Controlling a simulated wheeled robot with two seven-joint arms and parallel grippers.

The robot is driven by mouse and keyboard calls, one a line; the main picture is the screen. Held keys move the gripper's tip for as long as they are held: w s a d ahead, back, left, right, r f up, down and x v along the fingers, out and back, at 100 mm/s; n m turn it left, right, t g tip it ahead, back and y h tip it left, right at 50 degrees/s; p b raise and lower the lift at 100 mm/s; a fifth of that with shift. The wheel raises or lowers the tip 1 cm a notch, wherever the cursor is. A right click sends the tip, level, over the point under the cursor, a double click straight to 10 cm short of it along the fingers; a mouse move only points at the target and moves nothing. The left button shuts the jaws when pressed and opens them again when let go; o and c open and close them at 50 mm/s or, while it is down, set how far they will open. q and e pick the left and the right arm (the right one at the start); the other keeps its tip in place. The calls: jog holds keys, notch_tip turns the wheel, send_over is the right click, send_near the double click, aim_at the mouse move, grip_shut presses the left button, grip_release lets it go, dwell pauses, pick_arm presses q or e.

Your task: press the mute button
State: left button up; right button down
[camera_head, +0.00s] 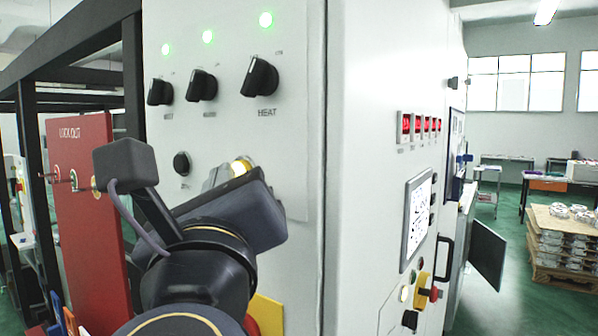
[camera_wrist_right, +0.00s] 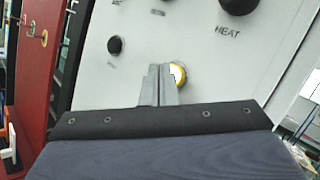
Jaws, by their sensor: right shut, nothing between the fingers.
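A grey panel (camera_head: 225,130) carries two buttons below its row of knobs. One is a small black button (camera_head: 182,164), which also shows in the right wrist view (camera_wrist_right: 114,45). The other is a lit yellow-rimmed button (camera_head: 241,166), also in the right wrist view (camera_wrist_right: 178,73). Their labels are too small to read, so I cannot tell which is mute. My right gripper (camera_head: 216,172) is shut and empty. In the right wrist view its fingertips (camera_wrist_right: 159,70) lie just left of the yellow button and partly cover it. I cannot tell whether they touch it. My left gripper is not in view.
A red lockout board (camera_head: 88,215) stands close on the left. The cabinet's side face has red displays (camera_head: 405,124) and a screen (camera_head: 417,215).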

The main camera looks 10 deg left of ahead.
jog(key=shift+w+d, duration=0.2)
jog(key=shift+w, duration=0.25)
dwell(0.5)
dwell(0.3)
jog(key=shift+s+a, duration=0.35)
jog(key=shift+s, duration=0.45)
jog(key=s, duration=0.1)
jog(key=s+a, duration=0.1)
jog(key=s, duration=0.1)
jog(key=s+a, duration=0.1)
jog(key=shift+s, duration=0.3)
dwell(0.4)
